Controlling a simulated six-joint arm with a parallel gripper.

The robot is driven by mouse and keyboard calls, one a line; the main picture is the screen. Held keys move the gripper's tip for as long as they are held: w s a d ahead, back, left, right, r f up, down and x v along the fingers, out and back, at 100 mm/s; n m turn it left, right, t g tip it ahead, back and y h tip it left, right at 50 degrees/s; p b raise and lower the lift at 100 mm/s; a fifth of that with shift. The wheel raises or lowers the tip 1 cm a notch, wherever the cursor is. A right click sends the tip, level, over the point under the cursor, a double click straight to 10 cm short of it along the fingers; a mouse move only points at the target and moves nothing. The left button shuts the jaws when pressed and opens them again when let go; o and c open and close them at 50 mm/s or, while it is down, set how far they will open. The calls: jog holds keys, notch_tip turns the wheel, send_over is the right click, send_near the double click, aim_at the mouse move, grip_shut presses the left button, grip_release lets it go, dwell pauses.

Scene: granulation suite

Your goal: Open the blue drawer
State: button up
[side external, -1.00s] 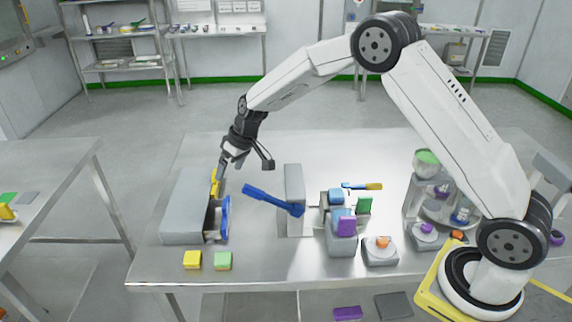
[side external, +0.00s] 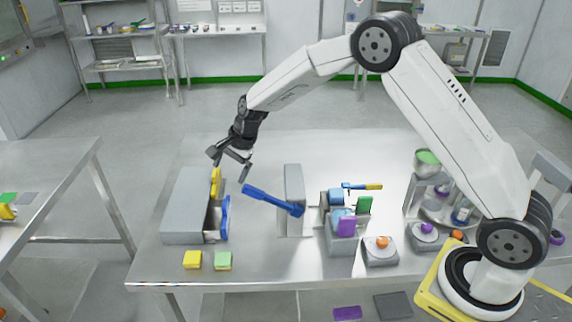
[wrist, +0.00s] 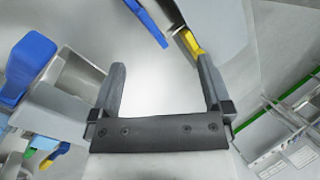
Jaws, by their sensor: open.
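The grey drawer cabinet (side external: 186,205) sits at the left of the table. The blue drawer front (side external: 225,218) stands out from its near end, with part of the drawer's inside showing behind it. A yellow front (side external: 215,183) is beside it, farther back. My gripper (side external: 230,163) is open and empty, above and behind the yellow front. In the wrist view, my gripper's jaws (wrist: 160,68) are apart with bare table between them.
A grey upright block with a long blue handle (side external: 268,199) stands right of the cabinet. A yellow block (side external: 192,260) and a green block (side external: 223,261) lie in front. Grey holders with coloured parts (side external: 343,225) stand farther right. The table's back middle is clear.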

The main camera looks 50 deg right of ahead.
jog(key=m, duration=1.2)
send_over(225, 203)
jog(key=s+d, duration=0.2)
notch_tip(225, 203, down, 5)
jog(key=shift+f, duration=0.15)
jog(key=shift+x, duration=3.75)
grip_shut()
